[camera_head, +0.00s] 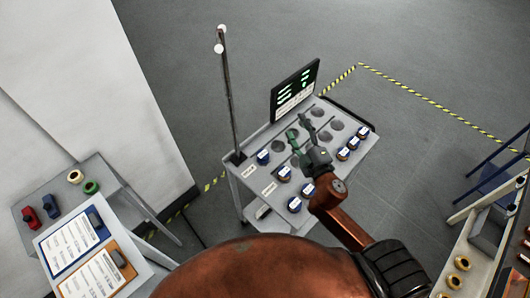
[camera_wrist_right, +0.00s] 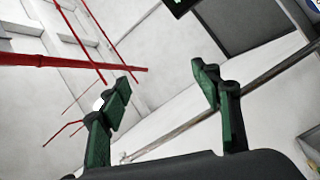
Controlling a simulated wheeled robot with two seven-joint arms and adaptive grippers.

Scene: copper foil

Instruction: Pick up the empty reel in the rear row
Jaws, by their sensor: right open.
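Several blue-topped reels with white labels sit on a grey cart (camera_head: 250,190) in the head view. One reel (camera_head: 263,157) stands at the left, others (camera_head: 284,173) (camera_head: 294,204) nearer the front, and a short line of reels (camera_head: 353,142) at the right. I cannot tell which reel is empty. My right gripper (camera_head: 299,130) is open and empty over the middle of the cart, and its fingers hide part of the top. In the right wrist view its two green fingers (camera_wrist_right: 163,84) stand apart with nothing between them; no reel shows there. My left gripper is not in view.
A dark screen (camera_head: 295,90) stands at the cart's back and a thin pole (camera_head: 228,90) at its left corner. Bare round recesses (camera_head: 317,112) lie between the reels. A side table (camera_head: 60,190) with clipboards stands left; a shelf with copper rings (camera_head: 461,263) stands right.

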